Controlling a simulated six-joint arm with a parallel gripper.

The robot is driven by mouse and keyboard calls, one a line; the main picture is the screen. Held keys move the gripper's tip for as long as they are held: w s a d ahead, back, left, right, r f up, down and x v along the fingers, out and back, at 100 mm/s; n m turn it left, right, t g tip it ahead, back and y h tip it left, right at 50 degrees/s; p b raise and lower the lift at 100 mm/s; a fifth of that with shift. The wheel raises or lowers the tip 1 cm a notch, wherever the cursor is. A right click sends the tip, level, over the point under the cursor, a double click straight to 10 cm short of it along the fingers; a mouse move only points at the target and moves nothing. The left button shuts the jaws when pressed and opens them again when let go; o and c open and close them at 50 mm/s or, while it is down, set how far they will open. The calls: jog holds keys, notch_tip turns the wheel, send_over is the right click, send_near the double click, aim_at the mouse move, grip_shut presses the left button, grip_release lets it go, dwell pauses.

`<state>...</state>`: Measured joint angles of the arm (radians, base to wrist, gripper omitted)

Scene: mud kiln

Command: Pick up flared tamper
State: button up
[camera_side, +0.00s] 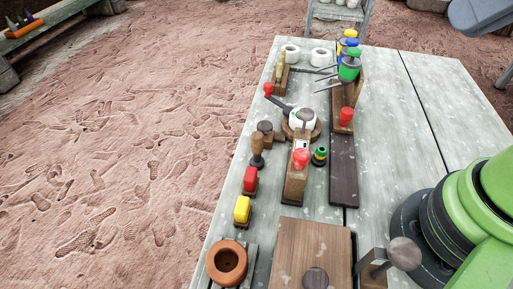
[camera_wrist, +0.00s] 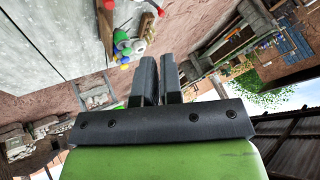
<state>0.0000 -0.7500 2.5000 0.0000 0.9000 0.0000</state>
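A small tamper (camera_side: 257,153) with a brown wooden handle and a dark flared base stands upright near the left edge of the table in the side view; I take it as the flared tamper. I cannot make it out in the wrist view. My gripper (camera_wrist: 159,60) shows in the wrist view with its two dark fingers close together, a narrow gap between them and nothing held. It is away from the tamper.
Close to the tamper are a dark-knobbed wooden block (camera_side: 265,132), a red-topped block (camera_side: 250,178) and a long wooden block (camera_side: 296,180). A yellow-topped block (camera_side: 242,210) and a clay pot (camera_side: 227,262) stand nearer. The table (camera_side: 440,105) is clear at right.

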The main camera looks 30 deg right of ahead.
jog(key=o, duration=0.8)
jog(key=shift+w, duration=0.1)
jog(key=m+g+h, duration=0.2)
jog(key=g, duration=0.5)
send_over(257, 135)
jog(key=f, duration=1.9)
jog(key=shift+s, duration=0.3)
jog(key=shift+w+f, duration=0.15)
jog(key=shift+f, duration=1.35)
jog(key=shift+w+f, duration=0.15)
jog(key=shift+f, duration=1.35)
